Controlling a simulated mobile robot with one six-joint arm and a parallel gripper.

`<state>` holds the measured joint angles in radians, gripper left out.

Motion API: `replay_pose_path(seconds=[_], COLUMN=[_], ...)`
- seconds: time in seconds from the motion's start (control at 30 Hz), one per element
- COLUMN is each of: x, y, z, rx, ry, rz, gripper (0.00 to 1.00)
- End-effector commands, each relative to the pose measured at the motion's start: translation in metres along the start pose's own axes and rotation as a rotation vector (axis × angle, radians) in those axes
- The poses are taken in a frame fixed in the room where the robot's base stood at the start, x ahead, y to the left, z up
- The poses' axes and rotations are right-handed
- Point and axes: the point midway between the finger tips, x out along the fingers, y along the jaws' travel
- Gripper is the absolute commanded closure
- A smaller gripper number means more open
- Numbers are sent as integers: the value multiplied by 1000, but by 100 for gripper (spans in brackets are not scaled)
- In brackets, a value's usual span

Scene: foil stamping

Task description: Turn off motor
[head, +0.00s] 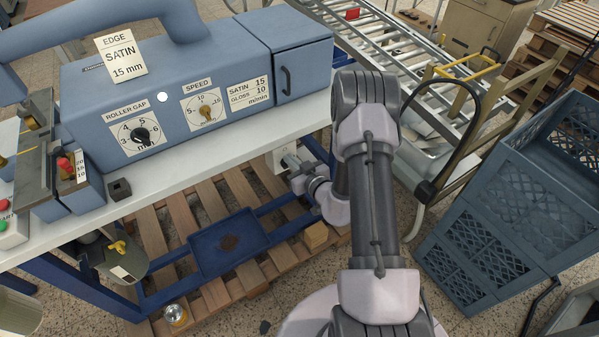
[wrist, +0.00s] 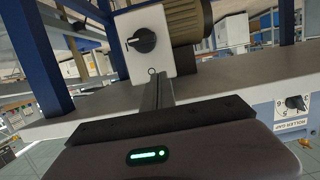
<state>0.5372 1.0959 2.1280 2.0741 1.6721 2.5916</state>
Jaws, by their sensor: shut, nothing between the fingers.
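The motor (wrist: 190,22), a ribbed olive-brown body, shows in the wrist view, which is upside down. Beside it is a pale switch box (wrist: 157,62) with a black rotary knob (wrist: 140,40). My gripper (wrist: 156,75) is shut and empty, its fingers pointing at the box face. In that picture the tips lie below the knob and right of it; I cannot tell whether they touch the box. In the head view, my gripper (head: 294,180) is under the table edge by the pale box (head: 281,158); the knob is hidden there.
The blue machine with its roller gap dial (head: 142,135) and speed dial (head: 206,112) stands on the white table (head: 190,160). A blue tray (head: 205,262) sits on the lower frame, above a pallet (head: 150,235). Blue crates (head: 500,230) stand at right.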

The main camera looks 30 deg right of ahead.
Motion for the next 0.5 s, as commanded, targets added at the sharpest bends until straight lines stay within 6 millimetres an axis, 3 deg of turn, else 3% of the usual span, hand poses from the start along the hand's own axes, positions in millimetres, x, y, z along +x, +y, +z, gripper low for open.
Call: replay_pose_path(seconds=[0.1, 0.3, 0.5], x=[21, 26, 27], y=[0, 0, 0], z=[10, 36, 39], rx=[1, 0, 0], ry=[0, -1, 0], rz=[1, 0, 0], gripper=[100, 100, 100])
